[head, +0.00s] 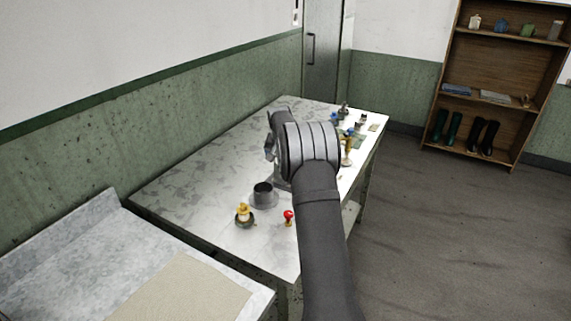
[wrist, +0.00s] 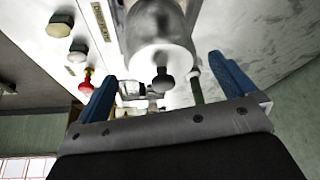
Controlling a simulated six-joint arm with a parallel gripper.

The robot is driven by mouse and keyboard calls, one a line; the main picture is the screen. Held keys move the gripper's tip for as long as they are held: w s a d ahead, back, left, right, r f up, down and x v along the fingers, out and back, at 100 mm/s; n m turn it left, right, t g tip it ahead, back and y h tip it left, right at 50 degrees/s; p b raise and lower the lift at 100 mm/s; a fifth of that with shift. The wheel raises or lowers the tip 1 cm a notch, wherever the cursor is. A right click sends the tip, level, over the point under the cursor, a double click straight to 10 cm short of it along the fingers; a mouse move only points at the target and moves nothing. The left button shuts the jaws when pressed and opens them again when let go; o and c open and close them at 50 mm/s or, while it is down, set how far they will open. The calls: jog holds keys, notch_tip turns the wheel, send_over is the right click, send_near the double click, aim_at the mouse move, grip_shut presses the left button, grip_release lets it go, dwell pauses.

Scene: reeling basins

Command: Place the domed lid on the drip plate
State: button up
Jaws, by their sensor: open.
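A shiny silver domed lid (wrist: 160,42) with a dark knob (wrist: 163,78) fills the top middle of the wrist view. My gripper (wrist: 163,70) is open, its blue fingers on either side of the knob, with visible gaps; I cannot tell how far apart in depth they are. In the head view my wrist (head: 271,148) is over the table, and my arm hides the fingertips and the lid. I cannot tell for sure which thing is the drip plate; a round grey plate (head: 264,203) lies under a dark cup (head: 263,188) on the table.
A yellow-topped piece on a dark base (head: 244,215) and a red knob (head: 288,215) stand near the front of the table (head: 190,190). Several small items, one blue (head: 335,117), crowd the far end. The table's left side is clear. A wooden shelf (head: 493,75) stands far right.

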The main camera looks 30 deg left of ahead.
jog(key=v, duration=0.6)
jog(key=shift+r, duration=0.4)
jog(key=shift+s, duration=0.15)
jog(key=x, duration=1.2)
jog(key=shift+f, duration=0.25)
notch_tip(320, 180, up, 3)
jog(key=shift+f, duration=0.15)
jog(key=shift+r, duration=0.8)
jog(key=shift+f, duration=0.1)
